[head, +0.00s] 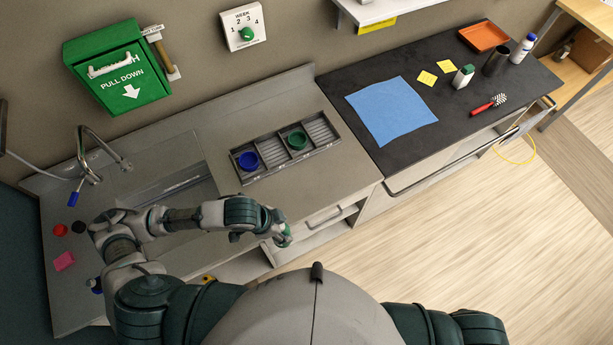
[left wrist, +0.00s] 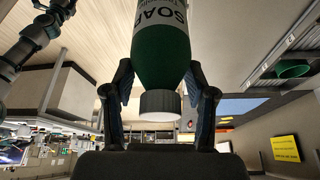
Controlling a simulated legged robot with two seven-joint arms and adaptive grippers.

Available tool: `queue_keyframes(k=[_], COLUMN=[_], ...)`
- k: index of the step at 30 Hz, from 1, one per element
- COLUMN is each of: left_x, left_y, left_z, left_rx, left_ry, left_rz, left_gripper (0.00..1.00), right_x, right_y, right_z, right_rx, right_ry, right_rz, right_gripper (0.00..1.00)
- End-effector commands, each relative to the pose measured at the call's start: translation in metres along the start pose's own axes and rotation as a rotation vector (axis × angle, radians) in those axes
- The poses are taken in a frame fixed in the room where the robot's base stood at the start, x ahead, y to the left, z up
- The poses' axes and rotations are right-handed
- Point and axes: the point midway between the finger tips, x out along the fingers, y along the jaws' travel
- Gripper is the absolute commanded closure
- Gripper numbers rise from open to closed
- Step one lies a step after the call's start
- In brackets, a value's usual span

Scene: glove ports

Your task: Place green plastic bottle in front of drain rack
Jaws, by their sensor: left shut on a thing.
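The green plastic bottle (left wrist: 162,55) has a pale label reading SOAP and a light grey cap (left wrist: 160,103). My left gripper (left wrist: 160,95) is shut on it, with one finger on each side near the cap end. In the head view my left gripper (head: 283,239) is by the counter's front edge, and only a little green of the bottle shows. The dark drain rack (head: 271,151) lies behind it on the grey counter, holding a blue cup (head: 248,161) and a green cup (head: 297,140). My right gripper is not in view.
Bare grey counter (head: 300,192) lies in front of the rack. The sink (head: 170,185) and faucet (head: 95,160) are to the left. The black worktop (head: 420,140) at right holds a blue sheet (head: 390,110), a brush (head: 487,105) and a white-green carton (head: 462,77).

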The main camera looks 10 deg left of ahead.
Motion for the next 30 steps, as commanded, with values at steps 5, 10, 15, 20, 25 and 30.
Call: queue_keyframes(k=[5, 10, 15, 20, 25, 30], left_x=[0.008, 0.015, 0.017, 0.020, 0.031, 0.041], left_y=[-0.006, -0.016, -0.024, -0.064, -0.104, -0.133], left_z=[-0.001, -0.008, -0.012, -0.031, -0.049, -0.062], left_rx=[-0.003, -0.003, 0.003, -0.005, -0.006, -0.003], left_ry=[0.004, 0.003, 0.000, -0.001, 0.001, 0.002], left_rz=[-0.005, -0.006, -0.005, -0.001, -0.001, 0.000], left_gripper=[0.75, 0.75, 0.75, 0.75, 0.75, 0.75], right_x=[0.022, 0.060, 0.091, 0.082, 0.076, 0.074], right_y=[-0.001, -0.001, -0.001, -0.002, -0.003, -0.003], right_z=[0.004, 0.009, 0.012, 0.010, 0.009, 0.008], right_rx=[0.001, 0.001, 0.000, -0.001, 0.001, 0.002], right_ry=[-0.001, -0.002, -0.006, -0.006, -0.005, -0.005], right_rz=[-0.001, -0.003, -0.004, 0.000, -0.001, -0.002], right_gripper=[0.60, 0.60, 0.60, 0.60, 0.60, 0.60])
